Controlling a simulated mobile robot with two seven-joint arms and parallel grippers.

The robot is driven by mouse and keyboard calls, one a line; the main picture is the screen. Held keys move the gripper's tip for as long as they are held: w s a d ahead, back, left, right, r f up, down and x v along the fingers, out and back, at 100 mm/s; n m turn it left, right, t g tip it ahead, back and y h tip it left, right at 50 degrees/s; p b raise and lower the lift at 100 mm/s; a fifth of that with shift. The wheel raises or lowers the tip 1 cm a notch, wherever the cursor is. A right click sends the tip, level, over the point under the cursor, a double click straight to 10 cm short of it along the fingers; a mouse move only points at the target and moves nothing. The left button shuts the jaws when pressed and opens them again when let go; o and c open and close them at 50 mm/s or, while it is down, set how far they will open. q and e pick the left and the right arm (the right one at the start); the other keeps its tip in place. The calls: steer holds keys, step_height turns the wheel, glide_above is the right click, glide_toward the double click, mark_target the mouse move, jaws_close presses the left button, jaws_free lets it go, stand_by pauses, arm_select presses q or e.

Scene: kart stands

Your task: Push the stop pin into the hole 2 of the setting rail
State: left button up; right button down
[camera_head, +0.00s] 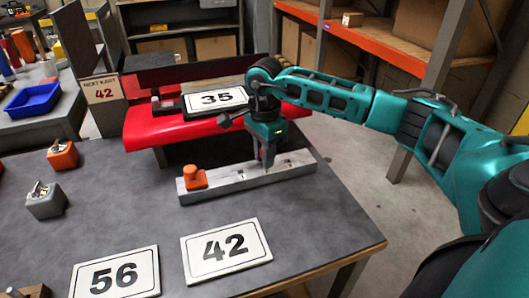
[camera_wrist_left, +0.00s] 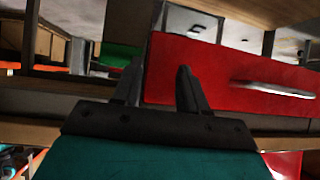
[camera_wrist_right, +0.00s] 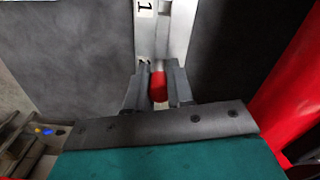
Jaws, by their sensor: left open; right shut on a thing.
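The setting rail (camera_head: 225,184) is a pale metal bar lying on the grey table, with small marks on its top. In the right wrist view the rail (camera_wrist_right: 178,35) runs away from my gripper, with a "1" label near the top edge. My right gripper (camera_head: 267,168) points down over the right half of the rail. It is shut on the stop pin, whose red end (camera_wrist_right: 158,86) shows between the fingers. I cannot tell how deep the pin sits; its lower part and the hole are hidden. My left gripper (camera_wrist_left: 160,77) is open and empty, away from the rail.
An orange block (camera_head: 195,178) sits on the rail's left end. A red kart part (camera_head: 165,124) with a "35" plate (camera_head: 216,98) lies behind. Plates "42" (camera_head: 226,250) and "56" (camera_head: 116,275) lie in front. In the left wrist view, a red drawer front (camera_wrist_left: 225,75) lies ahead.

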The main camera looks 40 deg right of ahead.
arm_select(q)
steer(key=shift+f, duration=0.15)
arm_select(e)
steer(key=shift+f, duration=0.2)
steer(key=c, duration=0.9)
jaws_free()
steer(key=shift+r, duration=0.7)
arm_select(q)
steer(key=shift+w+d+r+p, duration=0.15)
steer(key=shift+r+p, duration=0.15)
steer(key=shift+r, duration=0.2)
steer(key=shift+d+r+p, duration=0.1)
steer(key=shift+r+p, duration=0.15)
steer(key=shift+r, duration=0.2)
arm_select(e)
step_height(320, 180, up, 12)
steer(key=shift+f, duration=0.15)
